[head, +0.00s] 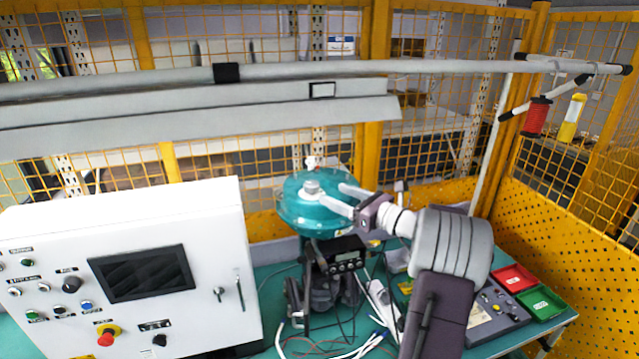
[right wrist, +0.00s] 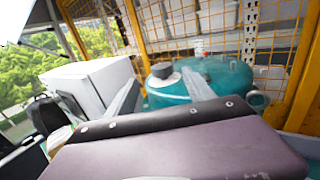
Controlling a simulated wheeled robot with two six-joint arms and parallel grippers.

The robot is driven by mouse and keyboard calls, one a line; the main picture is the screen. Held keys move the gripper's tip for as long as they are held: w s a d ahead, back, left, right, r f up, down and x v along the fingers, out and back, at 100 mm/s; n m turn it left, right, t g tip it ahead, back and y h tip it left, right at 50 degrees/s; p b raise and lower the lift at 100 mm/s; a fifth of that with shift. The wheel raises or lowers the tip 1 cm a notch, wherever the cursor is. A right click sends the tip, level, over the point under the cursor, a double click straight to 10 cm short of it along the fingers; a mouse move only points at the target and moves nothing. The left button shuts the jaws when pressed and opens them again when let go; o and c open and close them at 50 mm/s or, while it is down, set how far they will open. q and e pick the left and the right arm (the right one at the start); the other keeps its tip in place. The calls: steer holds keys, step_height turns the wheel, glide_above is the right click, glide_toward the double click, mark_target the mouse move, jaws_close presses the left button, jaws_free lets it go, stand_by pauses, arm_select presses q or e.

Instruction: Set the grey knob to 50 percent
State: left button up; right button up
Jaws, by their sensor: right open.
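The grey knob (head: 311,187) sits on top of the round teal valve actuator (head: 300,212). In the right wrist view the grey knob (right wrist: 163,70) shows in the gap between my fingers, ahead of the tips, with the teal housing (right wrist: 222,72) behind. My right gripper (head: 331,190) is open, its two pale fingers reaching from the right toward the knob. I cannot tell whether a finger touches it. No scale or pointer can be read. A black positioner box (head: 343,258) with a small display is below the actuator. My left gripper is not in view.
A white control cabinet (head: 215,225) with a dark screen stands at left. Red (head: 513,277) and green (head: 541,304) bins and a grey tray (head: 497,315) lie at right. Loose cables (head: 340,345) cross the teal bench. Yellow mesh fencing (head: 450,110) encloses the back.

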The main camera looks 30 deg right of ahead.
mark_target(311, 189)
steer(key=p+x, duration=0.1)
steer(key=x, duration=0.3)
steer(key=p+x, duration=0.1)
steer(key=x, duration=0.1)
steer(key=shift+w+d+p, duration=0.2)
steer(key=shift+w+p, duration=0.1)
steer(key=shift+w, duration=0.05)
steer(key=shift+w+a, duration=0.1)
steer(key=shift+w, duration=0.15)
steer(key=shift+a, duration=0.25)
steer(key=shift+w+f, duration=0.1)
